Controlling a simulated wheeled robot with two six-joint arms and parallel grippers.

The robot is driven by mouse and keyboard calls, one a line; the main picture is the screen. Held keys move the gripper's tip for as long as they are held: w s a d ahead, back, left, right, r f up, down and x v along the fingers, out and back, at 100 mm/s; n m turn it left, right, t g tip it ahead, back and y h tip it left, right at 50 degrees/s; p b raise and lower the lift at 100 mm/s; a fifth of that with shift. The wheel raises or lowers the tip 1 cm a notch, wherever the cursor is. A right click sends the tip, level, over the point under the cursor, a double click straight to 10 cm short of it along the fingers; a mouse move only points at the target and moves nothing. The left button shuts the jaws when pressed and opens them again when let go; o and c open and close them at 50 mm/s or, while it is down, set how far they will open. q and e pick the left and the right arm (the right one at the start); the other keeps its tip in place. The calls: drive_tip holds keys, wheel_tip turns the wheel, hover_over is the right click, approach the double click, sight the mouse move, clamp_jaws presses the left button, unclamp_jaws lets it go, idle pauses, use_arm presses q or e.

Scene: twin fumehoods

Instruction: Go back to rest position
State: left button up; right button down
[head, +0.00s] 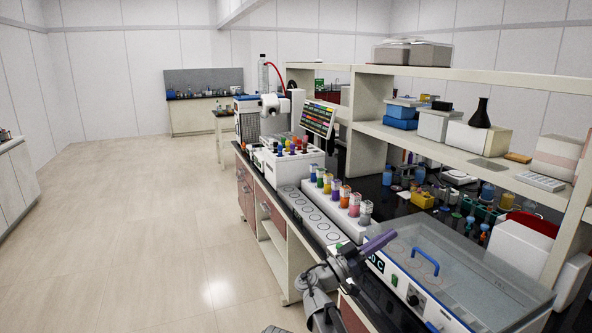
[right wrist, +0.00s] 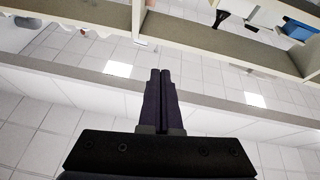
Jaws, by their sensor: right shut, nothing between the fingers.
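My right gripper (head: 378,243) is at the lower middle of the head view, at the end of my grey arm, in front of the water bath. Its dark purple fingers point up and to the right. In the right wrist view the two fingers of the gripper (right wrist: 162,75) lie side by side, shut and empty. Behind them that view shows shelf boards and a tiled ceiling. My left gripper is not in either view.
A water bath (head: 415,308) with a clear lid and blue handle stands by my right gripper. A row of colored-cap bottles (head: 343,196) stands on the bench. Shelves (head: 440,150) hold boxes and a dark flask (head: 480,113). The floor (head: 140,230) at left is clear.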

drive_tip(key=s+d+f+n+g+y, duration=0.2)
drive_tip(key=s+d+f+y, duration=0.15)
drive_tip(key=f, duration=0.45)
drive_tip(key=s+d+f+n+g+y, duration=0.2)
drive_tip(key=s+d+f+y, duration=0.15)
drive_tip(key=f, duration=0.35)
drive_tip(key=s+a+f+n+g+y, duration=0.2)
drive_tip(key=s+f+n+y, duration=0.3)
drive_tip(key=f, duration=0.6)
drive_tip(key=s+a+f+n+g+y, duration=0.1)
drive_tip(key=s+a+f+n+y, duration=0.35)
drive_tip(key=a+y, duration=0.5)
drive_tip(key=s+a+f+n+b, duration=0.1)
drive_tip(key=s+a+f+b, duration=0.1)
drive_tip(key=a+f+b, duration=0.35)
drive_tip(key=s+a+f+n+g+h+b, duration=0.1)
drive_tip(key=s+a+f+b, duration=0.15)
drive_tip(key=f+b, duration=0.65)
drive_tip(key=s+a+f+n+b, duration=0.1)
drive_tip(key=s+a+f+b, duration=0.1)
drive_tip(key=a+f+b, duration=0.4)
wheel_tip(320, 180, up, 15)
drive_tip(key=d+p, duration=0.2)
drive_tip(key=p, duration=1.3)
drive_tip(key=shift+d, duration=0.2)
drive_tip(key=shift+s+f, duration=0.1)
